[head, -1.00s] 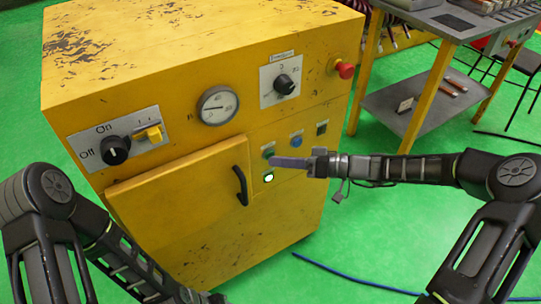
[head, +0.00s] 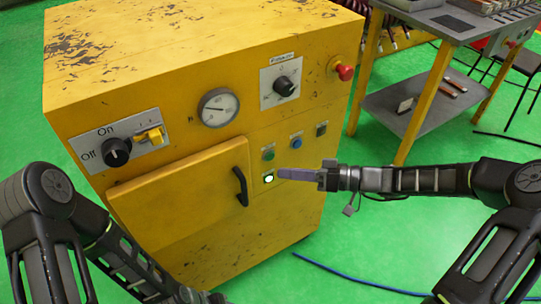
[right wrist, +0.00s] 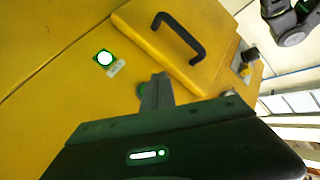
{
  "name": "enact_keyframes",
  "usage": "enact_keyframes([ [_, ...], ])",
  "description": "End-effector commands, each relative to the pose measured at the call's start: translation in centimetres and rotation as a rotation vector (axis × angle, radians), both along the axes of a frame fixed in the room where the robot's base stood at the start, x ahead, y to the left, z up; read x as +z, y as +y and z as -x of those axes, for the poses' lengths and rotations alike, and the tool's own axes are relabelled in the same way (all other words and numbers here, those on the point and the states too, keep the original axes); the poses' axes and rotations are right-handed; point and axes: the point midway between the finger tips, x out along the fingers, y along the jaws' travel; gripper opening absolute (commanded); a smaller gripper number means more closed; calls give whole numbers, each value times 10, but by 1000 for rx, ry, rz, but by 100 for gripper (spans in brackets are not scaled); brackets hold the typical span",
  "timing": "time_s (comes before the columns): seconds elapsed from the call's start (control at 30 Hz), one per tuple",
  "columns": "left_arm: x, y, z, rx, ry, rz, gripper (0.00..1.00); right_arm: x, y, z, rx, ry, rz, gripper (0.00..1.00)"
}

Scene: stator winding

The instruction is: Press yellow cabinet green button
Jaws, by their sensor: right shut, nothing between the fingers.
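The yellow cabinet (head: 190,45) stands in the middle of the head view. Its round green button (head: 268,155) is on the front panel, right of the door handle. I cannot tell whether the tips touch the panel. My left gripper is out of view.
A blue button (head: 296,141) and a dark switch (head: 321,129) are right of the green button. A red knob (head: 345,72) sticks out at the upper right. The door handle (head: 240,186) protrudes nearby. A metal workbench (head: 440,22) stands at the right.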

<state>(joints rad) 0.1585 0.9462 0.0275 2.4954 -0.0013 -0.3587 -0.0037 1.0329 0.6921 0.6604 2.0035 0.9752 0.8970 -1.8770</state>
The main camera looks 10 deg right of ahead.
Motion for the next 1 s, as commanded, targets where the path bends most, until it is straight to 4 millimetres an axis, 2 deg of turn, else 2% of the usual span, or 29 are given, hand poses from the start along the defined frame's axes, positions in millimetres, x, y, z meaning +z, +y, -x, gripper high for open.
enact_keyframes([
  [0.27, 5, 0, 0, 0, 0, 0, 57, 1, -8, 18, -1, 0, 1, 0],
  [1.0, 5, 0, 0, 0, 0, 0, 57, 0, -8, 18, -1, -1, 1, 0],
])
